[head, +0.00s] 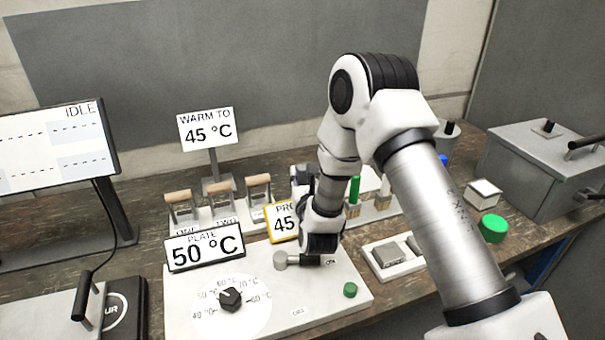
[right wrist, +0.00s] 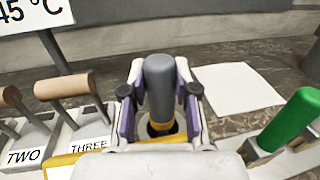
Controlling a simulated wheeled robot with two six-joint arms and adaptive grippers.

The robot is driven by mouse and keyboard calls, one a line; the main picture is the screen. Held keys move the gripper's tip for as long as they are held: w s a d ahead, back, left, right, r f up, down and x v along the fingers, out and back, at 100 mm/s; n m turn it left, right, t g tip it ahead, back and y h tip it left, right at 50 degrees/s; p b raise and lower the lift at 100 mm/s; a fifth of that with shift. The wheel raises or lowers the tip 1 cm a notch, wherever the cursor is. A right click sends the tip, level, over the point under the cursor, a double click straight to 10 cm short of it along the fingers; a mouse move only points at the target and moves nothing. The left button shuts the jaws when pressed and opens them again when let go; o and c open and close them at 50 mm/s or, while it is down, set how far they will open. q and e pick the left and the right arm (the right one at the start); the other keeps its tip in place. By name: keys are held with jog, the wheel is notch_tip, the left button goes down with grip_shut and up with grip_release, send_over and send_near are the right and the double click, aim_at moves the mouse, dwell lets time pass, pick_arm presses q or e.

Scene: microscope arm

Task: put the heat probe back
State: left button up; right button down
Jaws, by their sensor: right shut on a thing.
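My right gripper (head: 304,180) is behind the yellow-edged probe display (head: 283,222), which reads 45 in part. In the right wrist view, my right gripper (right wrist: 160,105) is shut on the heat probe (right wrist: 159,80), a grey upright handle with a yellow collar below. A dark round rim shows around the collar's lower end; I cannot tell how far the probe sits in it. In the head view the probe is mostly hidden by the gripper. The hot plate (head: 345,285) has a black dial (head: 230,298) and a sign (head: 204,247) reading 50 °C. My left gripper is not in view.
Wooden-handled blocks (head: 220,194) stand left of the gripper, close to it. A green-handled tool (head: 354,188) stands just right. A sign (head: 207,128) reads WARM TO 45 °C. A tray with grey blocks (head: 392,256) and a grey lidded box (head: 545,160) are at right.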

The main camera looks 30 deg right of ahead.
jog(key=shift+s+f, duration=0.1)
jog(key=c, duration=1.3)
grip_release()
jog(key=shift+b, duration=0.3)
jog(key=o, duration=0.4)
